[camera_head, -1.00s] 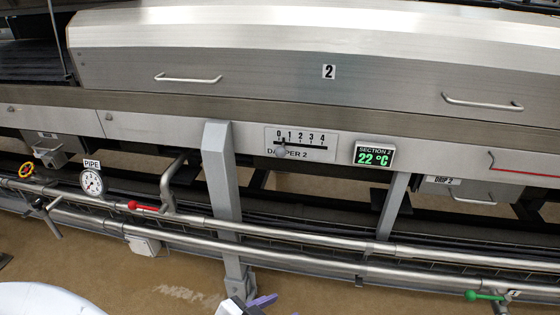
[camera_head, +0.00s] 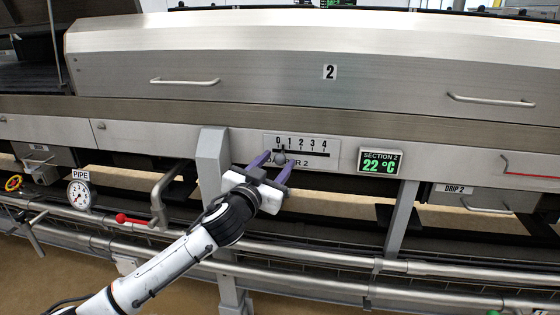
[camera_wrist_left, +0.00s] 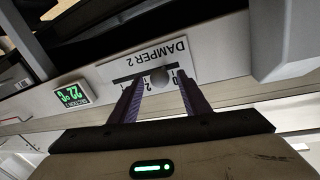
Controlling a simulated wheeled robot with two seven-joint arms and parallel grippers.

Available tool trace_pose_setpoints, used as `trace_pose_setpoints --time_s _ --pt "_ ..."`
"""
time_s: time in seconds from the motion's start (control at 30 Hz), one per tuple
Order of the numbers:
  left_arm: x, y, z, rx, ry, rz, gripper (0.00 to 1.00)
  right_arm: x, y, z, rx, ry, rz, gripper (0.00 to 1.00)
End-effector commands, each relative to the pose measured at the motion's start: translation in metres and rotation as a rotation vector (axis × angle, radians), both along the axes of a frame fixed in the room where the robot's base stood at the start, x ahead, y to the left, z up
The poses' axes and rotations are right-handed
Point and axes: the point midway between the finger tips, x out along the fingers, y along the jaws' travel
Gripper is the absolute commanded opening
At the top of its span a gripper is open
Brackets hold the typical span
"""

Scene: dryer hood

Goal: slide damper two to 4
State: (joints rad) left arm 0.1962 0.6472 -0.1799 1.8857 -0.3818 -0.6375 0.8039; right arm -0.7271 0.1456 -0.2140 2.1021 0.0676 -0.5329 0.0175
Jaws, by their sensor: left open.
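The damper 2 plate (camera_head: 325,147) is a pale panel with a slot and a scale from 0 to 4. Its round grey knob (camera_head: 280,158) stands at the left end of the slot, near the 0. My left gripper (camera_head: 272,164) is open, with its purple fingers reaching up to either side of the knob. In the left wrist view the knob (camera_wrist_left: 159,77) shows between and just beyond the two fingertips (camera_wrist_left: 157,82). I cannot tell whether either finger touches it. The gripper hides part of the plate's lettering. My right gripper is not in view.
A green section 2 display (camera_head: 380,161) reading 22 °C is right of the plate. A grey post (camera_head: 213,160) stands close left of my gripper. Steel pipes (camera_head: 300,250), a gauge (camera_head: 79,195) and a red-handled valve (camera_head: 130,219) lie below.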

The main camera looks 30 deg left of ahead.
Motion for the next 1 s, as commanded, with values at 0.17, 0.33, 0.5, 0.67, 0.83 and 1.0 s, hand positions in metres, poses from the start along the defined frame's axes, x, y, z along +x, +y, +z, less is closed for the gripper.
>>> trace_pose_setpoints --time_s 0.17,0.33,0.5,0.67,0.83,1.0 --pt "0.02 0.004 0.0 0.001 -0.001 0.0 0.43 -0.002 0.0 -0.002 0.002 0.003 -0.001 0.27" --pt "0.026 0.005 0.0 0.0 0.0 -0.001 0.43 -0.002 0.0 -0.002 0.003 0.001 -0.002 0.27" --pt "0.026 0.005 0.0 0.0 0.0 -0.001 0.43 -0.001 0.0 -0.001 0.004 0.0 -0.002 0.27" --pt "0.026 0.005 0.0 0.0 0.001 -0.001 0.26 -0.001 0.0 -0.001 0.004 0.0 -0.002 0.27" --pt "0.026 0.005 -0.001 0.0 0.001 -0.001 0.0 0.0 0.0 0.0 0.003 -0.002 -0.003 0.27" --pt "0.025 0.006 -0.001 -0.001 0.0 0.002 0.0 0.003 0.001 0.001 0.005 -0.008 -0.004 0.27"
